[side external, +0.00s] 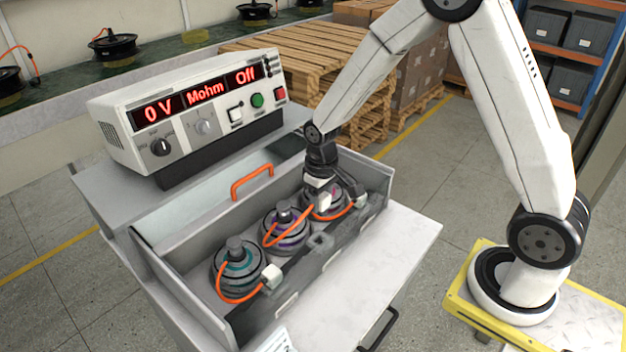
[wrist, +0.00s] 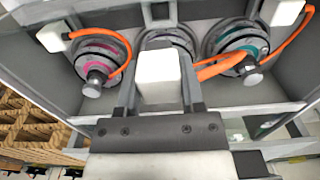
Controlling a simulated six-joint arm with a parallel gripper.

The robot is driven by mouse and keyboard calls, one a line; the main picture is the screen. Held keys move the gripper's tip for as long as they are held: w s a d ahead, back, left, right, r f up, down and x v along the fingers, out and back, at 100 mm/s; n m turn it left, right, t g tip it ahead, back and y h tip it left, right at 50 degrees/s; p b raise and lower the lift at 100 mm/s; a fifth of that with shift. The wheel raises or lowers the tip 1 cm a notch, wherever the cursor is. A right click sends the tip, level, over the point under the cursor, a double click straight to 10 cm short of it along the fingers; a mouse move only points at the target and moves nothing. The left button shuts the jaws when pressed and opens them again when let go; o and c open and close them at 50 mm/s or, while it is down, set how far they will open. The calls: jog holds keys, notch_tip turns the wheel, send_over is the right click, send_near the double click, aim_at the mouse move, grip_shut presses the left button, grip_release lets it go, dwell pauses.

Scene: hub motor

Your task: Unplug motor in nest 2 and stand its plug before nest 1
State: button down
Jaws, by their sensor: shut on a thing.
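Three hub motors stand in a row in a grey tray: a teal-ringed one (side external: 238,262) at left, a purple-ringed one (side external: 284,230) in the middle and a pink-ringed one (side external: 336,195) at right. In the wrist view, pink (wrist: 97,55) is left and teal (wrist: 236,42) right. My gripper (wrist: 157,70) is shut on a white plug (wrist: 158,82), which also shows in the side view (side external: 324,205). An orange cable (wrist: 218,69) ties it to the middle motor, which the plug and jaws partly hide. The middle socket (side external: 320,241) is empty. Nest numbers are not readable.
The pink motor's plug (side external: 360,201) and the teal motor's plug (side external: 271,277) sit at the tray's front strip. A tester (side external: 190,112) reading 0 V, Mohm, Off stands behind. An orange handle (side external: 252,181) rises at the tray's back.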

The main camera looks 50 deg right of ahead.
jog(key=shift+r, duration=1.15)
dwell(0.4)
jog(key=shift+r, duration=2.95)
jog(key=shift+s+a, duration=0.1)
jog(key=shift+a, duration=0.05)
jog(key=s+a, duration=1.3)
jog(key=a, duration=0.2)
jog(key=shift+w+d+f, duration=0.1)
jog(key=shift+w+f, duration=0.05)
jog(key=shift+f, duration=5.25)
jog(key=shift+w+d+f, duration=0.1)
jog(key=shift+w+f, duration=0.05)
jog(key=shift+f, duration=5.2)
